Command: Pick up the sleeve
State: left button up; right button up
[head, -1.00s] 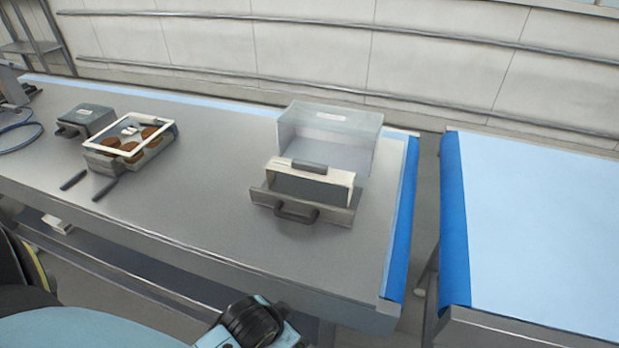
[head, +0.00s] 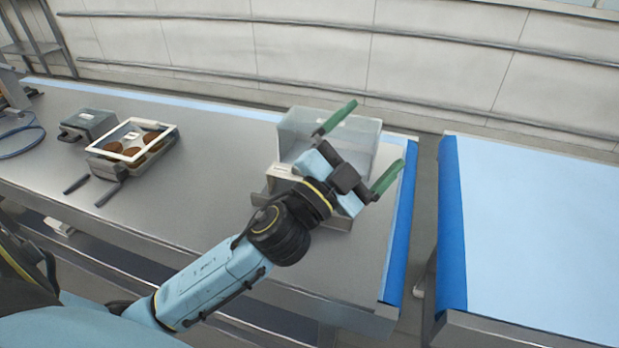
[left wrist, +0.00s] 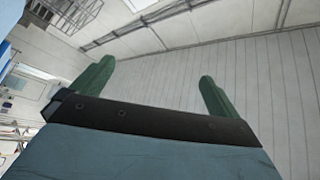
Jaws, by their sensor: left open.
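A cream box-like piece (head: 281,172), which looks like the sleeve, sits on a grey handled tray (head: 262,197) at the right of the bench. My left arm hides most of both, including the dark grip on the cream piece's top. My left gripper (head: 378,133) is open and empty, with green fingers spread. In the head view it lies over the cream piece and the clear box behind; its height above them is hard to tell. In the left wrist view the gripper (left wrist: 156,72) shows only wall and ceiling between its fingers. My right gripper is not in view.
A clear box (head: 298,132) stands behind the cream piece. At left, a white-framed tray (head: 112,153) holds brown rounds, beside a grey box (head: 90,121) and blue cable (head: 18,150). The mid-bench is clear. A gap separates a blue-covered table (head: 540,230) at right.

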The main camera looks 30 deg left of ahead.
pick_arm(q)
jog(key=s+d+r+m+g+h, duration=0.1)
jog(key=d+r+m+g+h, duration=0.45)
jog(key=m+h, duration=0.6)
jog(key=d+f+m+g+y, duration=0.2)
jog(key=d+f+m+g, duration=0.4)
jog(key=m+g, duration=0.5)
jog(key=w+a+f+m+y, duration=0.1)
jog(key=w+a+f+y, duration=0.1)
jog(key=a+f+y, duration=0.3)
jog(key=w+a+f+y, duration=0.2)
jog(key=a+f+y, duration=0.15)
jog(key=a, duration=0.35)
jog(key=w+a+r+n+y, duration=0.1)
jog(key=a+y, duration=0.3)
jog(key=a, duration=0.4)
jog(key=w+a+r+n+y, duration=0.15)
jog(key=a+y, duration=0.25)
jog(key=a, duration=0.4)
jog(key=shift+g, duration=0.35)
jog(key=shift+p+x, duration=1.4)
jog(key=shift+x, duration=5.15)
jog(key=shift+s+d, duration=0.1)
jog(key=shift+d, duration=0.05)
